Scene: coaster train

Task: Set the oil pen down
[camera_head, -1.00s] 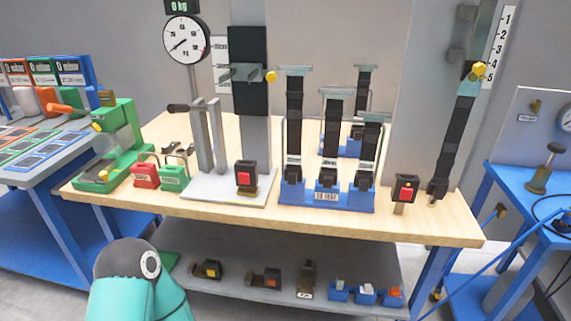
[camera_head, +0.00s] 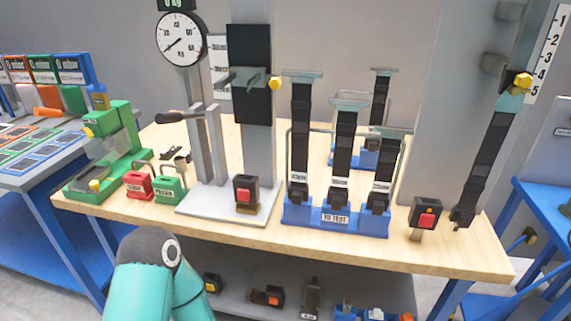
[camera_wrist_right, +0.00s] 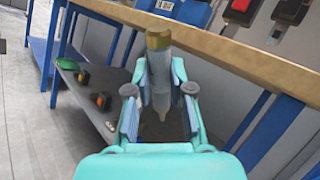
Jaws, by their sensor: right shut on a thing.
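The oil pen (camera_wrist_right: 158,55), a grey, see-through tube with a brass-coloured cap, shows in the right wrist view. My right gripper (camera_wrist_right: 160,90) is shut on it, with a finger on each side of the tube. The pen's capped end points away from the wrist, and its narrow end lies between the fingers. It is held in the air near the wooden bench edge, touching nothing else that I can see. The pen is not visible in the head view. My left gripper is in neither view.
The wooden workbench (camera_head: 140,213) carries a dial gauge stand (camera_head: 181,40), a green device (camera_head: 118,140), red and green padlocks and a blue rack (camera_head: 300,213) of black straps. Bare wood runs along the front edge. A lower grey shelf (camera_wrist_right: 92,125) holds small parts.

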